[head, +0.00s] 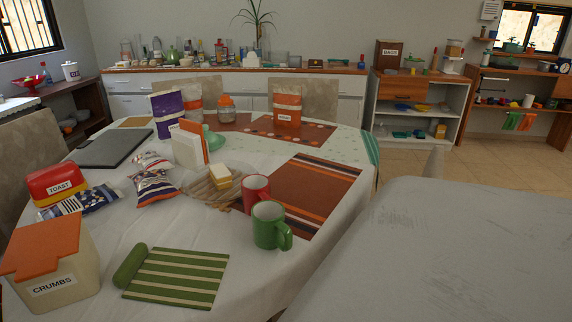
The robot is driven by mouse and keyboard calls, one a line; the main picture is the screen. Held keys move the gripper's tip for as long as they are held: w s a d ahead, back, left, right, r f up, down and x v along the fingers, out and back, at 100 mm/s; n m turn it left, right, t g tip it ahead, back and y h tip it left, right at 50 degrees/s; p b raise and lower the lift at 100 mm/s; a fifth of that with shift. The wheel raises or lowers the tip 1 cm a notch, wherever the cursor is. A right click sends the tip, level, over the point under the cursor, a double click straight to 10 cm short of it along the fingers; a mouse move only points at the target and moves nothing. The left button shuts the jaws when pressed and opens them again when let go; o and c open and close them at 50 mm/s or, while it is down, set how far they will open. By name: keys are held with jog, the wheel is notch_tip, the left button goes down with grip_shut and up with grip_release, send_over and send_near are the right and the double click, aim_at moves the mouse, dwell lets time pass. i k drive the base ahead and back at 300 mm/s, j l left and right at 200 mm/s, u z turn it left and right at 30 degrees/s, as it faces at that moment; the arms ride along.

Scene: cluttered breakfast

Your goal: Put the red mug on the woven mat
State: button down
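The red mug (255,188) stands on the table, just behind the green mug (267,226), which hides part of it. It stands at the left edge of a brown and orange striped placemat (322,190); I cannot tell whether its base overlaps that placemat. Left of the mug lies a tan, slatted, woven-looking mat (198,195) bearing a butter block. A green striped mat (185,276), partly rolled at its left end, lies near the front of the table. Which of these is the woven mat is not clear from the picture. My gripper is not in view.
Snack bags (153,189), a toast box (57,184) and a crumbs bin (50,268) crowd the left side. Bags and a jar stand at the back. White cloth is bare between the green mat and tan mat. A large grey surface (460,255) fills the lower right.

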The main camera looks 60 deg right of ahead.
aim_at(259, 199)
jog(key=z, duration=1.4)
